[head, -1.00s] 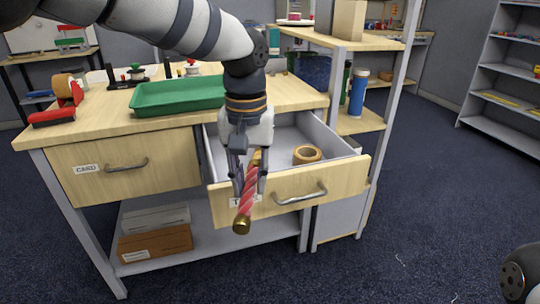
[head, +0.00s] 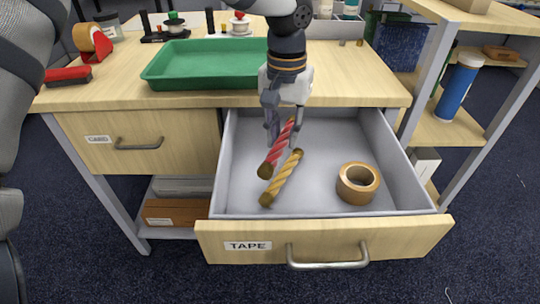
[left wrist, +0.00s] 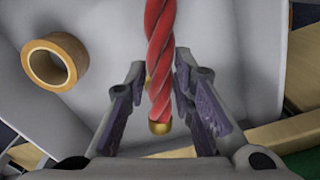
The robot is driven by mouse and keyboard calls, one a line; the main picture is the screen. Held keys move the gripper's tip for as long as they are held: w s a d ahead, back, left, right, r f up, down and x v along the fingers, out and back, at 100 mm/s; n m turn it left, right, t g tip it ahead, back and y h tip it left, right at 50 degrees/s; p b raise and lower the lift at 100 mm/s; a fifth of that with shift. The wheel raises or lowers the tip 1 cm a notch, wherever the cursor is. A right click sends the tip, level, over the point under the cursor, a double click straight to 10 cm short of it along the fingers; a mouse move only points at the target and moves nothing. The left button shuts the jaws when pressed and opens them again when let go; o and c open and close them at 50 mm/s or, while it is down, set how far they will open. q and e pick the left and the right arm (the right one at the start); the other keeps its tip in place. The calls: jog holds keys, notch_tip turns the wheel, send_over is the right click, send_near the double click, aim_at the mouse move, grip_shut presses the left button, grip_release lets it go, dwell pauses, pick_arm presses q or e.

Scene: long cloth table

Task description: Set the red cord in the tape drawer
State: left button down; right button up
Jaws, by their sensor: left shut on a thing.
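The tape drawer (head: 325,249), labelled TAPE, is pulled open. My left gripper (head: 281,134) is over the back left part of its inside, shut on the red cord (head: 279,150), a twisted rod with brass ends. The cord is tilted, its lower end toward the drawer front. I cannot tell whether it touches the drawer floor. In the left wrist view the red cord (left wrist: 160,55) runs between the fingers (left wrist: 160,105). My right gripper is not in view.
A yellow twisted cord (head: 282,178) lies in the drawer close to the red one. A roll of brown tape (head: 358,183) lies at the right. A green tray (head: 205,64) stands on the tabletop behind. The card drawer (head: 138,143) is shut.

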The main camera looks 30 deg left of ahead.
pick_arm(q)
jog(key=a+f, duration=0.1)
jog(key=f, duration=0.1)
jog(key=a+f, duration=0.1)
jog(key=a, duration=0.1)
jog(key=s+a+f, duration=0.1)
jog(key=a+f, duration=0.1)
jog(key=shift+f, duration=0.35)
jog(key=f, duration=0.2)
jog(key=f+b, duration=0.1)
jog(key=f, duration=0.1)
jog(key=shift+s+a, duration=0.1)
jog(key=shift+a, duration=0.2)
jog(key=shift+r, duration=0.1)
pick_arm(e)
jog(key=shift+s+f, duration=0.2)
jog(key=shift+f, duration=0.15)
pick_arm(q)
jog(key=c, duration=1.4)
grip_release()
jog(key=shift+o, duration=0.2)
notch_tip(320, 180, up, 12)
jog(key=p, duration=0.1)
jog(key=shift+p, duration=0.35)
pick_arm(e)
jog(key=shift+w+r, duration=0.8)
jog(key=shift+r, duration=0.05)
